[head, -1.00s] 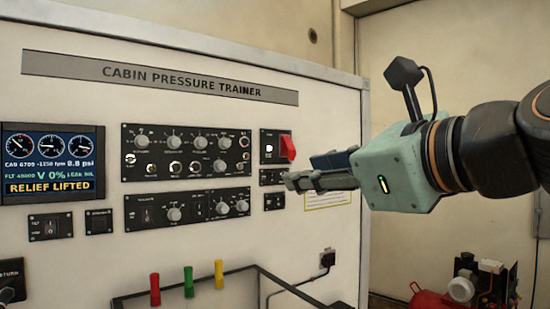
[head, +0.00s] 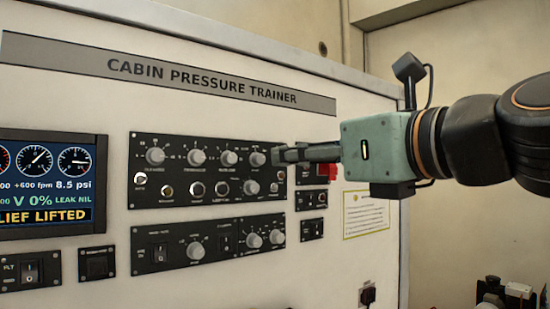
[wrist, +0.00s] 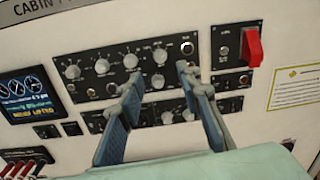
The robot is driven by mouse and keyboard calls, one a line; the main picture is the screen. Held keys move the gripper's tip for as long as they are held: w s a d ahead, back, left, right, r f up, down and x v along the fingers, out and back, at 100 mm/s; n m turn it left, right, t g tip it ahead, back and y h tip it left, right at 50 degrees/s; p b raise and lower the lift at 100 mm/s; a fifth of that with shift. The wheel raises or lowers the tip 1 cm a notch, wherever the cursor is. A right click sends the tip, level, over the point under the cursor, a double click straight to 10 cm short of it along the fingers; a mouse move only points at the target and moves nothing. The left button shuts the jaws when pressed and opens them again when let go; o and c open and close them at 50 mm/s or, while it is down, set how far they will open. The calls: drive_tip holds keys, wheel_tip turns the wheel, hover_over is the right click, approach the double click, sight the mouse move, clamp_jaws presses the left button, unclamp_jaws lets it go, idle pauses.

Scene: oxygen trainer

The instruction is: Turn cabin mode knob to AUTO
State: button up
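An upper black panel (head: 145,200) carries a row of grey knobs (head: 196,157) and smaller round controls. It also shows in the wrist view (wrist: 88,58). The labels are too small to tell which knob is cabin mode. My gripper (head: 276,155) reaches in from the right, its tips in front of the upper panel's right end. In the wrist view my gripper (wrist: 160,82) is open, with two separated blue-grey fingers and nothing between them. The fingers hide parts of both panels.
A display (head: 50,185) at left shows gauges and a relief-lifted warning. A red switch cover (wrist: 253,48) stands out right of the upper panel. Small switch panels (head: 97,263) sit low at left. A yellow-edged notice (head: 366,214) is at right.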

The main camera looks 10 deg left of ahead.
sight(261, 159)
drive_tip(key=p+x, duration=0.1)
drive_tip(key=x, duration=0.8)
drive_tip(key=shift+w+a, duration=0.25)
drive_tip(key=shift+w, duration=0.05)
clamp_jaws()
